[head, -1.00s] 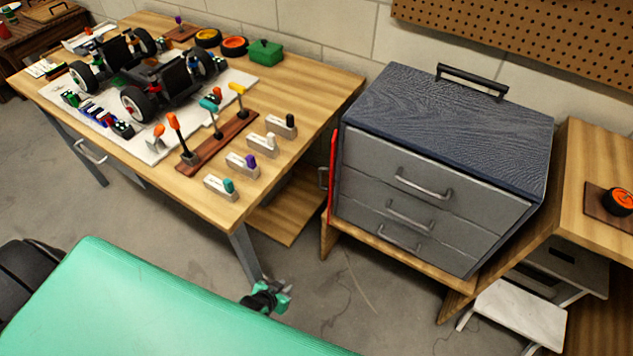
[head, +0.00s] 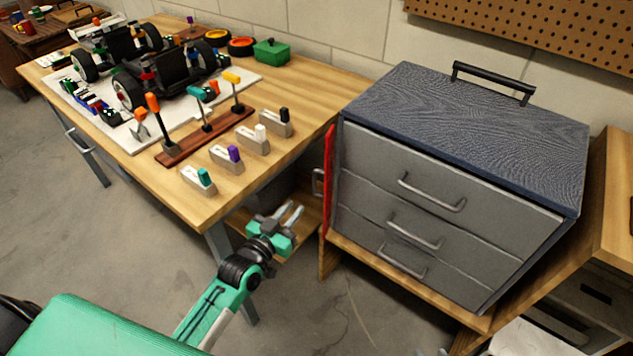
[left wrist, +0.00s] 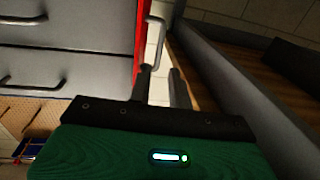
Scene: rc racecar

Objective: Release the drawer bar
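The red drawer bar (head: 330,182) runs upright along the left side of the grey tool chest (head: 440,205). A small grey handle (head: 318,183) sticks out to its left. In the left wrist view the red bar (left wrist: 141,38) and its handle (left wrist: 158,42) are just ahead of the fingers. My left gripper (head: 291,211) is open and empty, left of and a little below the handle in the head view, with a gap between them. In the left wrist view its two fingers (left wrist: 162,88) stand apart. My right gripper is not in view.
The wooden workbench (head: 315,100), with a car chassis (head: 130,70) and several tools, stands close to the left gripper. A wooden shelf (head: 305,215) lies under it. The chest's drawers look shut. Open floor lies in front.

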